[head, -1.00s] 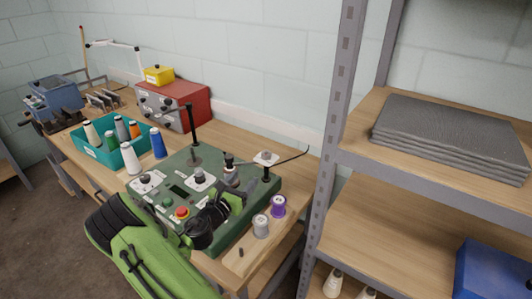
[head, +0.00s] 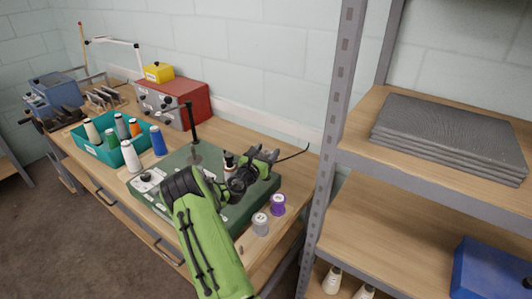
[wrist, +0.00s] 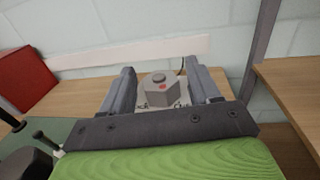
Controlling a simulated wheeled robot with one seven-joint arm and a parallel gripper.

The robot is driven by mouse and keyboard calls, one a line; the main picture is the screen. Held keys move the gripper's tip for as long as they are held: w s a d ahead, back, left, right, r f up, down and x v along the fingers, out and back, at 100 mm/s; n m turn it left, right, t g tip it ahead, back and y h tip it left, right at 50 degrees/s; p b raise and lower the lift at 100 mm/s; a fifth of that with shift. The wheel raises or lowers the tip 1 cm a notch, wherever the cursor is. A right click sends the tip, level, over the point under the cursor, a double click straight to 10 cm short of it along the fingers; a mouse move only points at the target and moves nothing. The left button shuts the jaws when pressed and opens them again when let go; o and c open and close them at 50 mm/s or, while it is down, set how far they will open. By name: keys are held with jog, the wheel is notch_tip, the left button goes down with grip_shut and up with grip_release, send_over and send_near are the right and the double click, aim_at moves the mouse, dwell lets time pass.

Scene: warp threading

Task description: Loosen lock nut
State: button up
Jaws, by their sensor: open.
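The lock nut (wrist: 158,92) is a grey hexagonal piece with a round stud on top and a red mark on its near face. In the wrist view it stands on a pale labelled plate (wrist: 182,99). My gripper (wrist: 163,84) is open, with one finger to the left of the nut and one to the right. Gaps show between the nut and both fingers. In the head view my gripper (head: 263,157) is over the right rear corner of the green machine (head: 245,214) and hides the nut there.
A black upright post (head: 191,130) rises from the machine to the left of my arm. Purple (head: 278,205) and grey (head: 261,224) spools stand at the front right. A teal bin (head: 92,146) of spools is at the left. A metal shelf post (head: 331,140) is close on the right.

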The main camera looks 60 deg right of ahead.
jog(key=shift+c, duration=0.2)
jog(key=c, duration=0.9)
jog(key=shift+t, duration=0.4)
jog(key=n+t+y+p, duration=0.1)
jog(key=n+t+p, duration=0.3)
jog(key=t, duration=0.1)
jog(key=shift+s+r+t, duration=0.1)
jog(key=shift+t, duration=0.3)
jog(key=shift+n+t+y+p, duration=1.05)
jog(key=shift+n+t, duration=0.55)
jog(key=shift+t, duration=0.5)
jog(key=shift+y, duration=0.25)
